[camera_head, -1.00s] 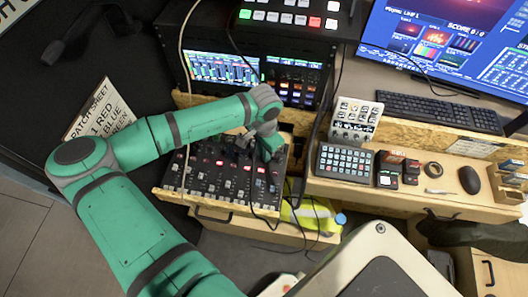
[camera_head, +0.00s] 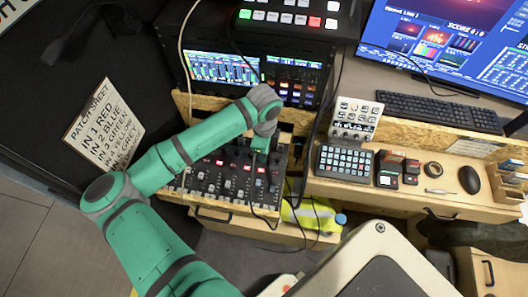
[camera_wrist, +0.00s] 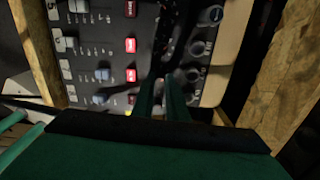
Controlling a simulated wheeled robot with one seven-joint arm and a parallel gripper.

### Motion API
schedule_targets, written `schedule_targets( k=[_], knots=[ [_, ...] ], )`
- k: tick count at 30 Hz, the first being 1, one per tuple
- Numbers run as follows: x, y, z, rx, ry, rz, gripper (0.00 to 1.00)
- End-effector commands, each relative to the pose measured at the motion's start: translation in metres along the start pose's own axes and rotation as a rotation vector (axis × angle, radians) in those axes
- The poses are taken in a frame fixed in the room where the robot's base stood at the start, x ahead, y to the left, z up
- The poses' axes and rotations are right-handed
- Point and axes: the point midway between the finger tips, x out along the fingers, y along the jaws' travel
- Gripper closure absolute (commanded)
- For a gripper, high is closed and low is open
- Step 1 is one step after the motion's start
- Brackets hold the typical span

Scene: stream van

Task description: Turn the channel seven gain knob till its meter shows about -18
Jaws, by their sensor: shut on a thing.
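The black mixer (camera_head: 212,190) with knobs, faders and red-lit buttons lies in the wooden bench below the rack. My gripper (camera_head: 260,147) is at the mixer's upper right edge, pointing down. In the wrist view the two green fingers of my gripper (camera_wrist: 162,88) stand close together among the knobs, shut on a knob that they mostly hide. Other knobs (camera_wrist: 197,48) sit just to their right. I cannot tell the channel number of the held knob. Bar meters show on the rack's left screen (camera_head: 222,69), too small to read.
A cable hangs down across the rack and mixer. A small white panel (camera_head: 355,120) and a button pad (camera_head: 343,162) stand to the right. A patch sheet (camera_head: 104,126) leans at left. Wooden edges (camera_wrist: 265,105) flank the mixer in the wrist view.

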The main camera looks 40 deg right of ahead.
Motion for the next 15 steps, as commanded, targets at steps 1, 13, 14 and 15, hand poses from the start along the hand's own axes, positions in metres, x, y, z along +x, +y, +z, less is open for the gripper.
schedule_targets(
  k=[1, 13, 14, 15],
  knots=[
    [0.0005, 0.0012, 0.0024, 0.032, -0.004, 0.004, 1.00],
    [0.0008, 0.0011, 0.0036, 0.257, -0.005, 0.004, 1.00],
    [0.0008, 0.0010, 0.0035, 0.266, -0.005, 0.004, 1.00],
    [0.0007, 0.0009, 0.0032, 0.278, -0.005, 0.005, 1.00]
  ],
)
